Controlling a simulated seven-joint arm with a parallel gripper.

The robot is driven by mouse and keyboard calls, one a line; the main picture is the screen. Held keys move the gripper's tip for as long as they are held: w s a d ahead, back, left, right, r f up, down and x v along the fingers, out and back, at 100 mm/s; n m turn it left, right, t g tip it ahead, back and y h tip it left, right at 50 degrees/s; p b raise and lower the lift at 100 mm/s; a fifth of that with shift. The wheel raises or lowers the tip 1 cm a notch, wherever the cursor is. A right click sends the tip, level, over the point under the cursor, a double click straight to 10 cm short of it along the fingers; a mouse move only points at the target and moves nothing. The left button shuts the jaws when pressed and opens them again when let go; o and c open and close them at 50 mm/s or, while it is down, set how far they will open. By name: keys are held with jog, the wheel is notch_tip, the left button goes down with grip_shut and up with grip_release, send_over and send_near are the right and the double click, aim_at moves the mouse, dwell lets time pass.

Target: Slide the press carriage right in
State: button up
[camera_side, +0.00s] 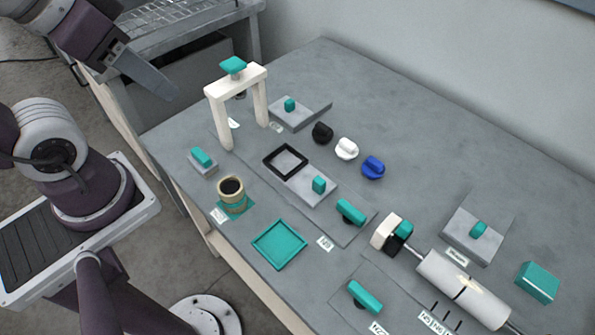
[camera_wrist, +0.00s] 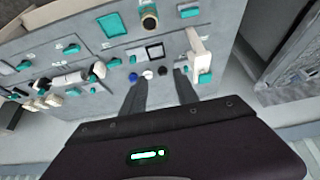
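The press is a white arch (camera_side: 236,82) with a teal knob on top, at the table's left end; it also shows in the wrist view (camera_wrist: 199,48). What looks like its carriage is a grey plate (camera_side: 297,188) with a black square frame (camera_side: 285,161) and an upright teal handle (camera_side: 318,184). It lies in front of the arch, clear of its legs, on a long flat base. The frame also shows in the wrist view (camera_wrist: 155,52). My gripper (camera_side: 172,93) is up left of the table, far from the carriage. In the wrist view its fingers (camera_wrist: 160,88) are apart and empty.
Black (camera_side: 322,133), white (camera_side: 347,148) and blue (camera_side: 373,167) knobs stand behind the carriage. A cup (camera_side: 232,194) and a teal tray (camera_side: 279,245) lie in front. A white roller (camera_side: 462,288) and several teal-handled fixtures fill the right side. The table's back is mostly clear.

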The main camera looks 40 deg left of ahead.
jog(key=shift+o, duration=0.2)
dwell(0.3)
jog(key=shift+o, duration=0.8)
jog(key=shift+w+d, duration=0.1)
jog(key=shift+w, duration=0.05)
jog(key=g, duration=0.5)
send_over(320, 180)
notch_tip(320, 180, down, 22)
jog(key=shift+f, duration=0.1)
jog(key=shift+g, duration=0.3)
notch_tip(320, 180, down, 8)
jog(key=shift+f, duration=0.1)
grip_shut()
